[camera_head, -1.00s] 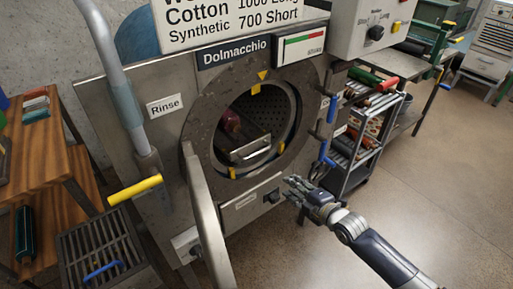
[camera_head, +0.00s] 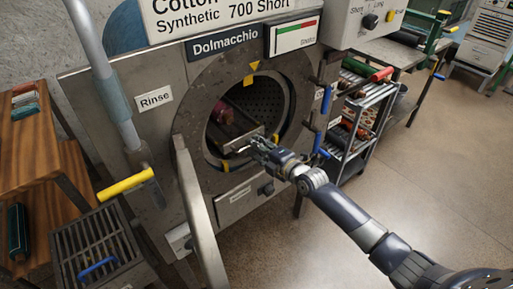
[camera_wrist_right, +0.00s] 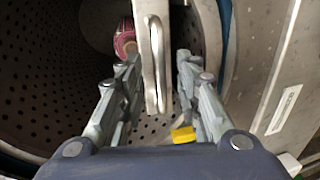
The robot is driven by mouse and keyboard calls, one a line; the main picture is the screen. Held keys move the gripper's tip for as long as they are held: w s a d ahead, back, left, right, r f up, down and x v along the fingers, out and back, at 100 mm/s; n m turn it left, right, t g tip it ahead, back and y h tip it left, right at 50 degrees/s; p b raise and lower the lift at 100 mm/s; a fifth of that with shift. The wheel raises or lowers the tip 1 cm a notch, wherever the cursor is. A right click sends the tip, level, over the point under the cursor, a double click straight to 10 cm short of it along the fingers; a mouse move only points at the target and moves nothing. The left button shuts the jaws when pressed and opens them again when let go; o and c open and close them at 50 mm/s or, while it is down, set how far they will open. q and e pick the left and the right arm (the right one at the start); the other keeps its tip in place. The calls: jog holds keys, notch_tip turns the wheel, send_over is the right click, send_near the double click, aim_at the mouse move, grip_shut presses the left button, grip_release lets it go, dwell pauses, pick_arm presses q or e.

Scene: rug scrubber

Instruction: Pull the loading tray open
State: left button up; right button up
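The loading tray (camera_head: 238,144) is a grey metal piece inside the round drum opening of the machine. In the right wrist view its front plate (camera_wrist_right: 147,20) carries a bar handle (camera_wrist_right: 158,65). My right gripper (camera_head: 259,144) is at the drum opening, at the tray's front. In the right wrist view the gripper (camera_wrist_right: 159,62) is open, with one finger on each side of the handle and a gap visible on both sides. A rolled reddish rug (camera_head: 224,116) lies behind the tray front; it also shows in the wrist view (camera_wrist_right: 124,38). My left gripper is out of view.
The drum door (camera_head: 194,200) stands swung open to the left. A yellow-handled lever (camera_head: 126,184) and a metal grate (camera_head: 92,245) are at lower left. Blue-handled levers (camera_head: 322,140) and a cart with rolls (camera_head: 355,130) are on the right. The floor at right is clear.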

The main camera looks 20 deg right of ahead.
jog(key=shift+w, duration=0.25)
grip_shut()
jog(key=shift+s, duration=0.2)
